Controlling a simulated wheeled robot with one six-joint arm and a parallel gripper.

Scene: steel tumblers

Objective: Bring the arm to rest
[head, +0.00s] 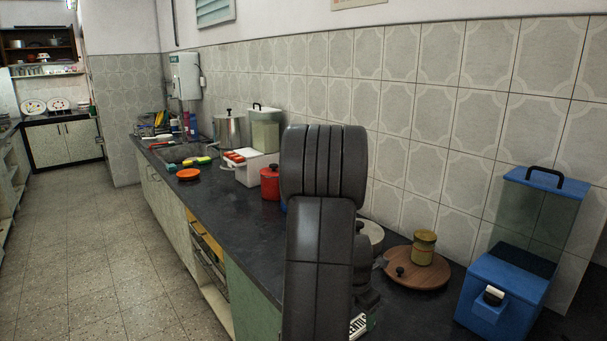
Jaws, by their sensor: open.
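My arm rises from the bottom middle of the head view, folded in front of the counter, with dark grey links. My gripper (380,264) is mostly hidden behind these links; only a small dark part shows at their right side, above the counter. I see nothing held in the part that shows. No steel tumbler can be made out clearly.
The dark counter (236,221) runs along the tiled wall. A round wooden board (425,274) carries a brass-coloured canister (424,247). A blue dispenser (503,295) stands at right, a red canister (270,184) and steel pot (229,131) farther back. The floor at left is clear.

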